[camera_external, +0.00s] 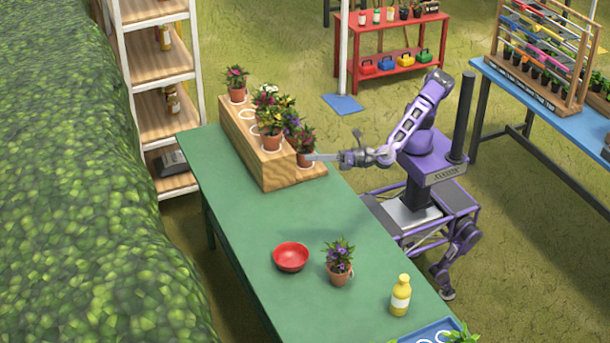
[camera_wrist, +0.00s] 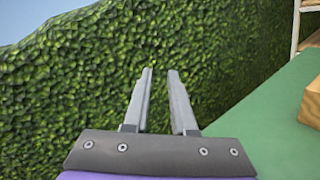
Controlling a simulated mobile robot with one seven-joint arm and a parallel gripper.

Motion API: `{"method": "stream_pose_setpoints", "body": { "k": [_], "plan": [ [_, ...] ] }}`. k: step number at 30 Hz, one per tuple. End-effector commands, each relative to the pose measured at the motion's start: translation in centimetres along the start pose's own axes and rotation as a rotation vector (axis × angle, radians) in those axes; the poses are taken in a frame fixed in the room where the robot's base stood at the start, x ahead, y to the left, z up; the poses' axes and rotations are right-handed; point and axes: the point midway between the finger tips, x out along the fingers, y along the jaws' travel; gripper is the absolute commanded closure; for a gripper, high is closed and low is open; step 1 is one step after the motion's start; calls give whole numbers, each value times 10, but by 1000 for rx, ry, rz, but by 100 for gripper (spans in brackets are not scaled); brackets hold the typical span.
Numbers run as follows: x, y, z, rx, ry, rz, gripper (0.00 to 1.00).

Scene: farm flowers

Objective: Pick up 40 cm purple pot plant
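A potted plant with purple flowers (camera_external: 338,264) stands upright on the green table (camera_external: 263,220), right of a red bowl. Another plant with purple-pink flowers (camera_external: 305,146) is at the near right end of the wooden stepped stand (camera_external: 280,172). I cannot tell which plant is the 40 cm one. My gripper (camera_external: 322,157) is beside the stand's right end, close to that plant in the picture; contact is unclear. In the wrist view my gripper (camera_wrist: 160,72) has its fingers apart, with nothing between them.
The red bowl (camera_external: 291,257), a yellow bottle (camera_external: 400,295) and a blue tray (camera_external: 428,331) are on the table. A hedge (camera_external: 80,170) lies beyond the left side. The table's middle is clear.

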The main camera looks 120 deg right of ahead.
Motion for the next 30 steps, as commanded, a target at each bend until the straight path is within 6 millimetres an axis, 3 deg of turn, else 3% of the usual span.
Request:
{"method": "stream_pose_setpoints", "body": {
  "k": [1,3,6,9,12,14,17,19,30],
  "plan": [
    [-30,4,-57,-60,58,1,76],
    [-74,1,-124,-148,142,-12,76],
    [-134,-15,-204,-273,254,-37,76],
    [-186,-36,-262,-383,347,-59,76],
    [-221,-53,-296,-459,412,-77,76],
    [-234,-60,-307,-488,435,-85,76],
    [-238,-67,-317,-509,451,-92,76],
    [-231,-69,-321,-511,453,-93,76],
    [-160,-84,-352,-509,452,-92,76]
  ]
}}
